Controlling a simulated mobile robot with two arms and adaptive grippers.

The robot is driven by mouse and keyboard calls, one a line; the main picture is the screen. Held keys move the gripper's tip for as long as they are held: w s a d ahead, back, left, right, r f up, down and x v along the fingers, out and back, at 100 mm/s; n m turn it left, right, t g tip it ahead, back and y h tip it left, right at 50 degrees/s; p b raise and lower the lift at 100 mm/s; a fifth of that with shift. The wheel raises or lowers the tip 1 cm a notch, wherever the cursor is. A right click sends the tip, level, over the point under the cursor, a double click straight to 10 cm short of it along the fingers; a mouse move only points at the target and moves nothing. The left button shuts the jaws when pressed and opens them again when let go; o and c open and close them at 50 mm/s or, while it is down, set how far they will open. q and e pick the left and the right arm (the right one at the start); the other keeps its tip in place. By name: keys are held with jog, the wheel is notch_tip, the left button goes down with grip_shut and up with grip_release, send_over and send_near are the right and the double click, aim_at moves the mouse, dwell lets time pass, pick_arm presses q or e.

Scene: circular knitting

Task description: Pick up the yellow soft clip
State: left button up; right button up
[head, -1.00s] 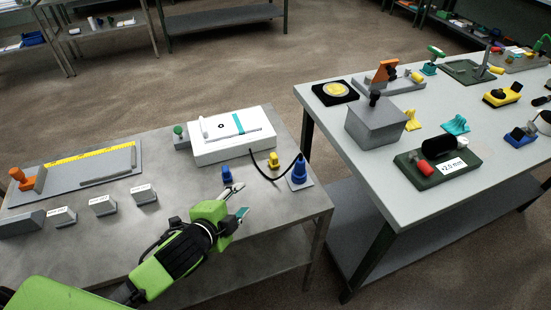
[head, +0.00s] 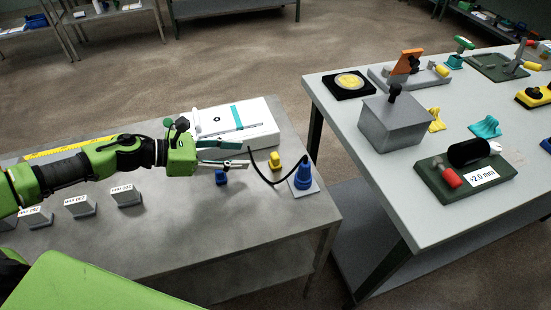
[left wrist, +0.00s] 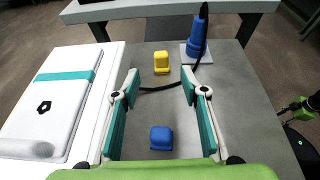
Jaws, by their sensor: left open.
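A small yellow clip (head: 274,161) stands upright on the grey left table; it also shows in the left wrist view (left wrist: 161,62). A similar blue clip (head: 221,178) stands nearer the gripper, also visible in the left wrist view (left wrist: 161,138). My left gripper (head: 247,154) is open and empty, its fingers pointing right towards the yellow clip. In the left wrist view the gripper (left wrist: 159,82) has the yellow clip just beyond its fingertips, roughly centred between them, and the blue clip between the fingers lower down.
A blue cone (head: 303,175) with a black cable stands right of the yellow clip. A white box (head: 262,128) lies behind the gripper. Several labelled grey blocks (head: 126,196) stand along the left. Another yellow piece (head: 436,120) is on the right table (head: 395,190).

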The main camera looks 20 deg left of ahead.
aim_at(273, 155)
pick_arm(q)
jog(key=p+x, duration=0.1)
jog(key=x, duration=0.3)
jog(key=shift+w+d, duration=0.15)
jog(key=shift+d, duration=0.05)
jog(key=shift+w+d+f, duration=0.2)
jog(key=shift+w+d, duration=0.05)
jog(key=shift+d, duration=0.1)
jog(key=p+x, duration=0.2)
jog(key=x, duration=0.2)
jog(key=shift+d+f, duration=0.1)
jog(key=shift+d, duration=0.1)
jog(key=shift+w+d+f, duration=0.15)
jog(key=shift+f, duration=0.05)
jog(key=c, duration=1)
